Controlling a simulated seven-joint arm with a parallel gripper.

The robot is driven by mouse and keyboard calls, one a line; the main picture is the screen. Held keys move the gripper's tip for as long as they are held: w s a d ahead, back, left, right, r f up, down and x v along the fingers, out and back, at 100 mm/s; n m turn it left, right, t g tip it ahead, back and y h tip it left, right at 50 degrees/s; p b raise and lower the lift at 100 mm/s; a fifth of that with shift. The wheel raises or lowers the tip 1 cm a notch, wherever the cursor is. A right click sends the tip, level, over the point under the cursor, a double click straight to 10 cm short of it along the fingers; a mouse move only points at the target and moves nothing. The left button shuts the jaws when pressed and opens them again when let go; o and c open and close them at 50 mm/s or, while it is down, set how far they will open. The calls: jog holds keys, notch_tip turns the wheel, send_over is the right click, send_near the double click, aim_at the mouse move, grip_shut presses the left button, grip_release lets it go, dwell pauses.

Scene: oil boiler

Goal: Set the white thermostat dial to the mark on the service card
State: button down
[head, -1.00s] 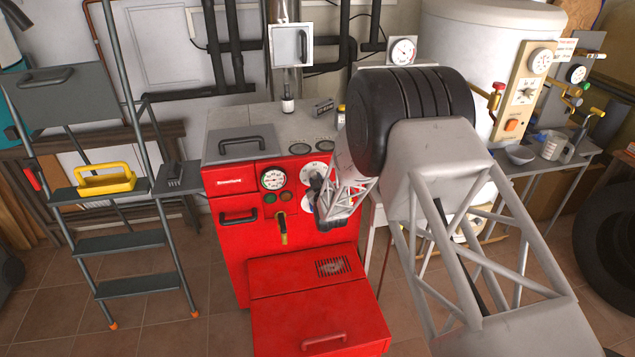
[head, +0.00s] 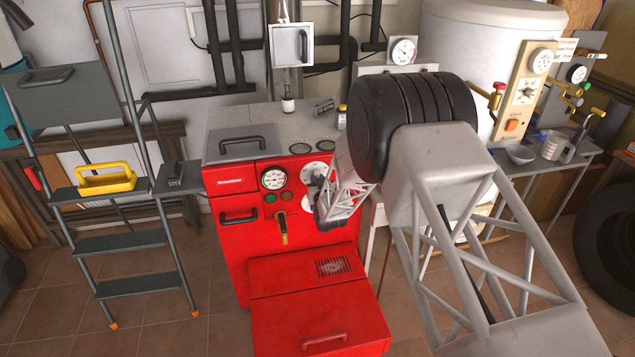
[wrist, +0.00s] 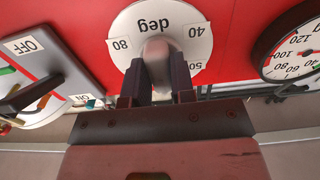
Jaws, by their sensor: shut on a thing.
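The white thermostat dial (wrist: 160,20) is on the red boiler front; "deg", 80, 40 and 50 show upside down in the wrist view. In the head view the dial (head: 315,170) is partly covered by my arm. My gripper (wrist: 157,72) is shut on the dial's pale central knob (wrist: 158,50), one dark finger on each side. The knob's pointer and the exact setting cannot be made out. A white card with red print (head: 566,50), perhaps the service card, hangs by the tank at the right; its text is too small to read.
A black-rimmed gauge (wrist: 295,45) and an ON/OFF switch plate (wrist: 35,75) flank the dial in the wrist view. The red boiler (head: 230,250) has a brass-coloured lever (head: 283,230) below the dials.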

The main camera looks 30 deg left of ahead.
jog(key=c, duration=1)
grip_release()
jog(key=shift+o, duration=0.2)
jog(key=v, duration=0.7)
jog(key=shift+s+d, duration=0.3)
